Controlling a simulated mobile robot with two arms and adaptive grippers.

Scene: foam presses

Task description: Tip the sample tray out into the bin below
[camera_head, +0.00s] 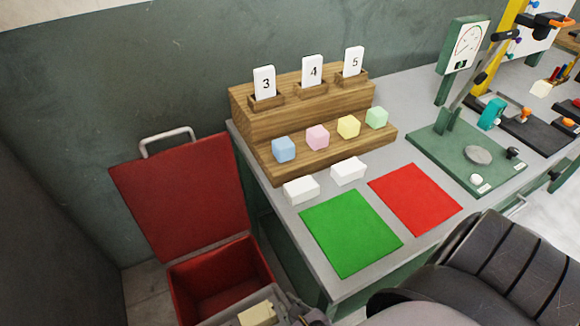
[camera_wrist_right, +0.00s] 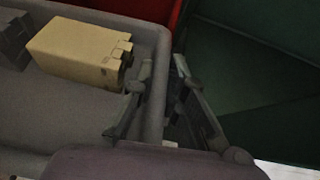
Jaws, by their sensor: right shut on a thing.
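The grey sample tray (camera_head: 215,318) shows at the bottom edge of the head view, at the front of the red bin. A beige foam block (camera_head: 257,314) lies in it. The wrist view shows the tray's rim (camera_wrist_right: 110,19) and the beige block (camera_wrist_right: 80,52), with the tray looking roughly level. My right gripper (camera_wrist_right: 162,75) is shut on the tray's side wall, one finger on each side. It also shows at the bottom of the head view (camera_head: 300,312). The red bin (camera_head: 220,278) stands with its lid up; its visible inside looks empty. My left gripper is out of view.
The grey table (camera_head: 345,287) stands right of the bin. It bears a wooden stepped stand (camera_head: 265,125) with coloured cubes, white blocks, a green mat (camera_head: 350,232), a red mat (camera_head: 415,198) and a green press (camera_head: 465,155). A dark object (camera_wrist_right: 12,40) sits near the beige block.

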